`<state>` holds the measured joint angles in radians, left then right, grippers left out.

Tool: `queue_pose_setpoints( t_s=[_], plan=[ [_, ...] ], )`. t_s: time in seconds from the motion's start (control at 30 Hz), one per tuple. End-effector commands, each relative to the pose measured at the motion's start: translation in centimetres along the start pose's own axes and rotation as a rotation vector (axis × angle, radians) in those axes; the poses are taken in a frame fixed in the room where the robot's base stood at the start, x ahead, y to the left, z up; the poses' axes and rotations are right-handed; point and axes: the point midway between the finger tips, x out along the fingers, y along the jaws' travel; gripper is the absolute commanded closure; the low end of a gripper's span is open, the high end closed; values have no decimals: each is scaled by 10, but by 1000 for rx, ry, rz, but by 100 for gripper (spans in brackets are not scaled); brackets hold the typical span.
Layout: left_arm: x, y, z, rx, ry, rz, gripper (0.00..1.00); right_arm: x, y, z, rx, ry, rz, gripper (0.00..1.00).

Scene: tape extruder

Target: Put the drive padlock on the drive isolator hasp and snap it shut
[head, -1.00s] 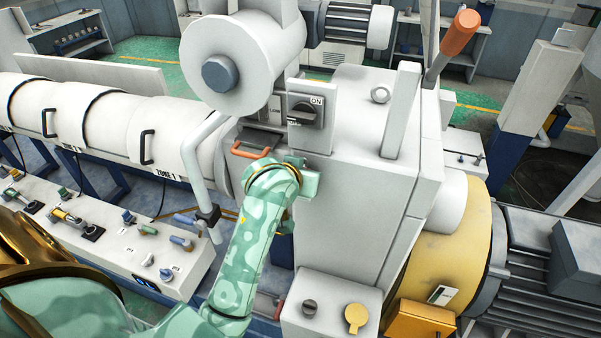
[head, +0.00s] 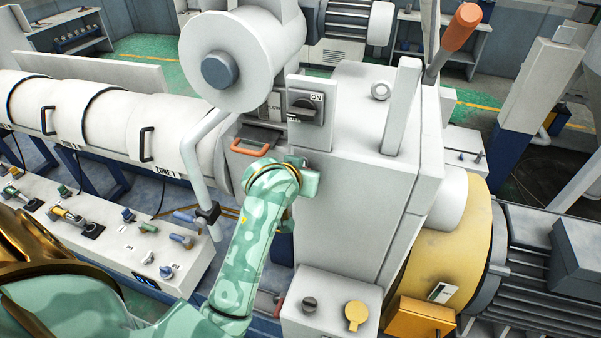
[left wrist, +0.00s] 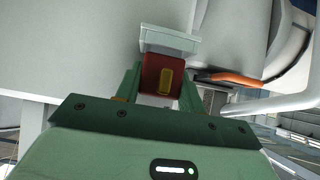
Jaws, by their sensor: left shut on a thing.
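The padlock (left wrist: 163,76), a red body with a brass-yellow plate, shows in the left wrist view between my left gripper's fingers. My left gripper (left wrist: 166,80) is shut on it; in the head view the gripper (head: 303,180) is by the left front edge of the large white housing, and my own wrist hides the padlock there. A rotary switch (head: 306,106) with a black handle and an ON label stands above the gripper on a grey plate. I cannot make out a hasp or the padlock's shackle. My right gripper is not in view.
An orange handle (head: 254,147) sits left of the gripper, and a bent white pipe (head: 192,155) stands beside it. The white housing (head: 340,215) fills the space to the right. A low box (head: 330,300) with a black knob and a yellow disc stands below.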

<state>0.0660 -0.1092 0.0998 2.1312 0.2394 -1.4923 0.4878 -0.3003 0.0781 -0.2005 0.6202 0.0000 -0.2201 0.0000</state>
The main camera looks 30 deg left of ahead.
Motion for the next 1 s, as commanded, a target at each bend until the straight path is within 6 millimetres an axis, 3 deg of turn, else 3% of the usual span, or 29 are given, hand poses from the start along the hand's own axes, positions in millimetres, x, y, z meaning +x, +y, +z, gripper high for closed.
queue_pose_setpoints(
  t_s=[0.43, 1.0],
  plan=[
    [7, 0, 10, 1, -1, -1, 100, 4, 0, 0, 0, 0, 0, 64],
    [-2, 0, -3, 1, 0, 0, 100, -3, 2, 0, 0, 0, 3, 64]
  ],
)
